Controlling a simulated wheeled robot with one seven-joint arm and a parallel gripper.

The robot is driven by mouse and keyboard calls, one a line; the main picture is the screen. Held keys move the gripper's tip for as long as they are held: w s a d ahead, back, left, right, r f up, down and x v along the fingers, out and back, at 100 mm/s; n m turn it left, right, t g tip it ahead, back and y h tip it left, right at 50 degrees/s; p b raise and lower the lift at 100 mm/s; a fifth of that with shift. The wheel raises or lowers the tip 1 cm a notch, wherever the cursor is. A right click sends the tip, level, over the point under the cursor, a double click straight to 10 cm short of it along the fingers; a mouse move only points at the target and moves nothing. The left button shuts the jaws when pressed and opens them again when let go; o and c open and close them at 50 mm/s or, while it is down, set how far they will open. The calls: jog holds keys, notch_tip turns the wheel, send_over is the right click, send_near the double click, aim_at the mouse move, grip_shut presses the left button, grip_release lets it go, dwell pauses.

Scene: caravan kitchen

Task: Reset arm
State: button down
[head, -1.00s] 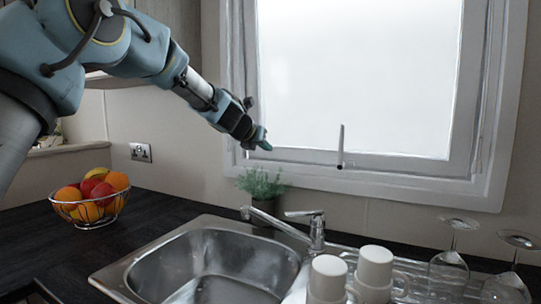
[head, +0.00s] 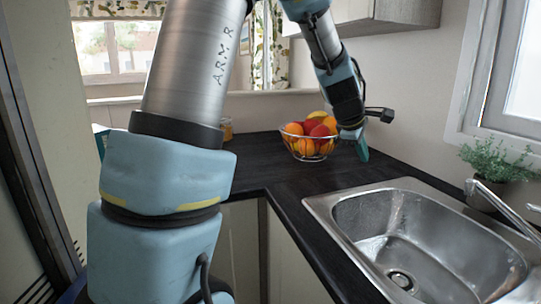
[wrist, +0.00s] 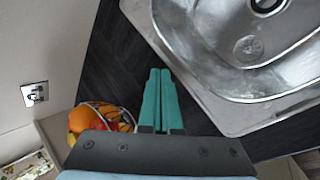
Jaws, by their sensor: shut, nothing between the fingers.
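My gripper (head: 360,145) is shut and empty. In the head view it hangs from my arm, just right of the fruit bowl in the picture. In the wrist view its two teal fingers (wrist: 160,72) lie side by side, pointing over the dark counter (wrist: 118,62) between the fruit bowl and the sink. My arm's large links fill the left and centre of the head view and hide part of the room behind.
A wire bowl of fruit (head: 309,150) stands on the dark counter (head: 290,180). A steel sink (head: 325,203) is at the right, with a tap (head: 505,208) and a green plant (head: 490,160) beside it. A wall cupboard (head: 395,14) hangs above. Counter between bowl and sink is clear.

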jog(key=s+a+f+m+y, duration=0.1)
jog(key=a+f, duration=0.1)
jog(key=a, duration=0.4)
jog(key=s+a+f+m+y, duration=0.1)
jog(key=s+a+f+m, duration=0.1)
jog(key=a, duration=0.4)
jog(key=s+a+f+m+g+y, duration=0.1)
jog(key=a+m, duration=0.1)
jog(key=a, duration=0.4)
jog(key=shift+s+a+f, duration=0.2)
jog(key=shift+s+f, duration=0.15)
jog(key=shift+f, duration=0.05)
jog(key=s+a+f+m+g+y, duration=0.1)
jog(key=s+a+f+m, duration=0.1)
jog(key=s+a, duration=0.3)
jog(key=s+a+f+m+g+y, duration=0.1)
jog(key=s+a+m, duration=0.3)
jog(key=a, duration=0.5)
jog(key=shift+s+f, duration=0.75)
jog(key=shift+s, duration=0.3)
jog(key=shift+a, duration=0.1)
